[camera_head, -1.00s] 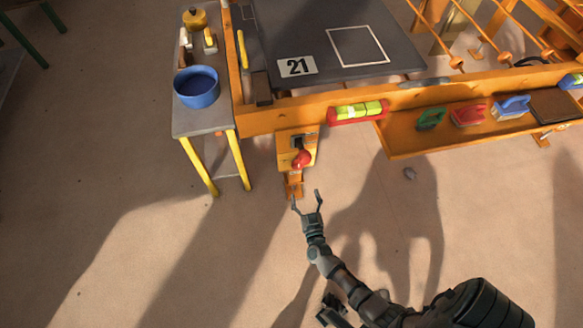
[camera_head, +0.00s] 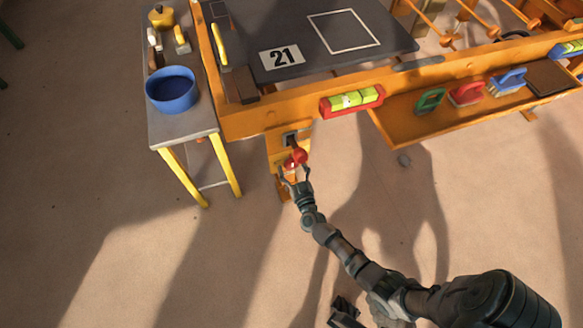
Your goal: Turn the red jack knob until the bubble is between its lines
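The red jack knob (camera_head: 299,156) sits on an orange bracket (camera_head: 276,146) under the near edge of the orange press frame. My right gripper (camera_head: 294,170) is open at the knob's near side, with its fingers spread to either side of the knob's lower part. I cannot tell whether they touch it. The spirit level (camera_head: 326,108) is a red body with a yellow-green vial (camera_head: 351,99) on the frame's front, right of the knob. A pale bubble patch shows left of the vial's middle, but its place against the lines is too small to judge.
A side table (camera_head: 180,133) with a blue bowl (camera_head: 171,91) stands left of the press. The dark press bed (camera_head: 285,25) bears a "21" plate. An orange tray (camera_head: 411,140) with several brushes hangs right of the level.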

